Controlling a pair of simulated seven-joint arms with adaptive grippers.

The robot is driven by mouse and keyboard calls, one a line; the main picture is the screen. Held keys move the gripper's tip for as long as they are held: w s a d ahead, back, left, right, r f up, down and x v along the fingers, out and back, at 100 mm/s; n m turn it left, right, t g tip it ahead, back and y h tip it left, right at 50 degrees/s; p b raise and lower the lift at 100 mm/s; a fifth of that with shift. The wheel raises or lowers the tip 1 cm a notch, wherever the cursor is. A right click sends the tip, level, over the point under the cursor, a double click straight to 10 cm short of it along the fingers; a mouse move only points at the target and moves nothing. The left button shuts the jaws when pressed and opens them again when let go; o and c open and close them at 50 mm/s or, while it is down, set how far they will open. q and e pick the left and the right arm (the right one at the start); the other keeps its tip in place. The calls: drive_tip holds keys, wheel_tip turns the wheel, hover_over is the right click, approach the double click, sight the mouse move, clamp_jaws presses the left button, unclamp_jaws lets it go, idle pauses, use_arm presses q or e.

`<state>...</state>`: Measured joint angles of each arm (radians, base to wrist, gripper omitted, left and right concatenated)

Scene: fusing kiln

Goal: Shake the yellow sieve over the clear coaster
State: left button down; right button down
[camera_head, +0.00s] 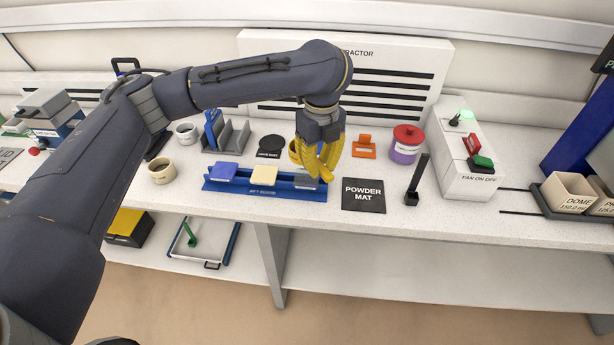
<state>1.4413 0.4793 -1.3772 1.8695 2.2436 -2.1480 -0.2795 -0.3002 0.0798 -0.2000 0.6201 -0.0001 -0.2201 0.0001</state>
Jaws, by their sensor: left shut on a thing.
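My left gripper (323,176) has yellow fingers and reaches down over the right end of the blue holder (245,190). My right gripper is not in view.
A blue coaster (224,171) and a cream coaster (264,175) share the holder. The black powder mat (363,196) lies bare to the right.

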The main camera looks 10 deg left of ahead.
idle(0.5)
use_arm(q)
drive_tip(key=shift+w+d, duration=0.1)
drive_tip(key=shift+d, duration=1)
drive_tip(key=shift+a, duration=0.1)
drive_tip(key=shift+a, duration=1.1)
drive_tip(key=shift+d, duration=0.1)
drive_tip(key=shift+d, duration=1.1)
